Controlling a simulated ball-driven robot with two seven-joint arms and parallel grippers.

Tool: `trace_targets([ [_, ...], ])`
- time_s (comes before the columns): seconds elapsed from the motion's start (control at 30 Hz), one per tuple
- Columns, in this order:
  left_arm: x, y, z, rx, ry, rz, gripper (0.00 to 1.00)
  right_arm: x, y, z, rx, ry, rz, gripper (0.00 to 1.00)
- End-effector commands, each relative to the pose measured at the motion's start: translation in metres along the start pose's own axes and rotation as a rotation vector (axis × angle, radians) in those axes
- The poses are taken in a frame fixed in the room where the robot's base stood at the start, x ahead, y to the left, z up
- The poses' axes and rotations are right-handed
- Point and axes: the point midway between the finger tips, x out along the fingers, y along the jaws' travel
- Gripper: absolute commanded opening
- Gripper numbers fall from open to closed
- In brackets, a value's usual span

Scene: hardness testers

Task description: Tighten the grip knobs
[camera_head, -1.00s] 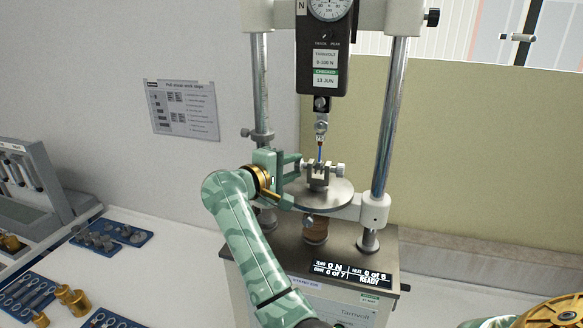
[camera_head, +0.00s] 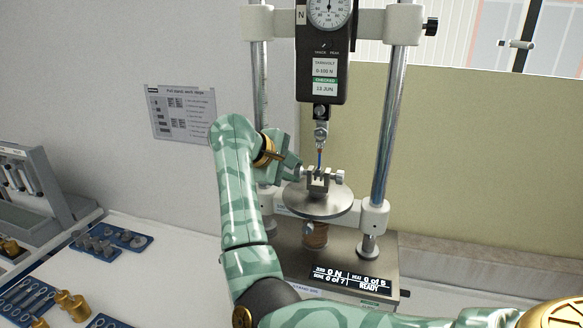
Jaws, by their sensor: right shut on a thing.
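A pull tester with a round dial gauge (camera_head: 328,12) stands ahead of me. Below the gauge, a thin blue and copper piece (camera_head: 319,158) hangs from an upper hook down to a small metal clamp (camera_head: 319,182) on a round plate (camera_head: 318,205). The clamp's right grip knob (camera_head: 340,176) is in plain view. My right gripper (camera_head: 297,172) reaches in from the left side of the clamp. It is shut on the left grip knob, which its fingers mostly hide. My left gripper is out of view.
Two steel columns (camera_head: 388,120) flank the clamp. The display (camera_head: 352,280) on the base reads READY, with 0 N. At left are blue trays (camera_head: 112,238) with small parts, brass pieces (camera_head: 74,303) and a grey rack (camera_head: 38,190). A paper sheet hangs on the wall.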

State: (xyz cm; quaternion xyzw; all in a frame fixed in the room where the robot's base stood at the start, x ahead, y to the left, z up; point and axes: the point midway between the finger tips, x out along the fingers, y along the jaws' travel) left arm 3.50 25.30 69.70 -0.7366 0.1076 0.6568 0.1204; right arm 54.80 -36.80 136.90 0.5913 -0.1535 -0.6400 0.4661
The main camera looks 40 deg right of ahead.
Motion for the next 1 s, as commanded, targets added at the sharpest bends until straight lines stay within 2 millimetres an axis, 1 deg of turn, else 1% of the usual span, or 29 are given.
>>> trace_targets([
  [0.2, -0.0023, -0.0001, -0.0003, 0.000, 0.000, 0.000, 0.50, 0.0014, -0.0007, -0.0001, -0.015, -0.002, -0.037, 0.05],
  [0.57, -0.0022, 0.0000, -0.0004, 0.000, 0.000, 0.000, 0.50, 0.0022, -0.0015, -0.0001, -0.016, -0.003, -0.041, 0.05],
  [0.6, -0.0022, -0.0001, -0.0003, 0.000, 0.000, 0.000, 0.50, 0.0023, -0.0016, -0.0001, -0.016, -0.003, -0.041, 0.36],
  [0.63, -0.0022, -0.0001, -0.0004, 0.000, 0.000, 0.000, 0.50, 0.0022, -0.0015, -0.0001, -0.016, -0.003, -0.041, 0.45],
  [0.67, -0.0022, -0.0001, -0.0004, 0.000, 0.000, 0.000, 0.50, 0.0021, -0.0014, -0.0001, -0.016, -0.003, -0.041, 0.50],
  [0.9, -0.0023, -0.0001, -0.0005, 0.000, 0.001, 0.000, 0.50, 0.0011, -0.0002, 0.0000, -0.015, -0.002, -0.038, 0.50],
  [1.0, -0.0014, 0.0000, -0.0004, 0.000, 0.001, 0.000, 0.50, -0.0030, -0.0002, -0.0005, -0.015, 0.000, -0.037, 0.50],
])
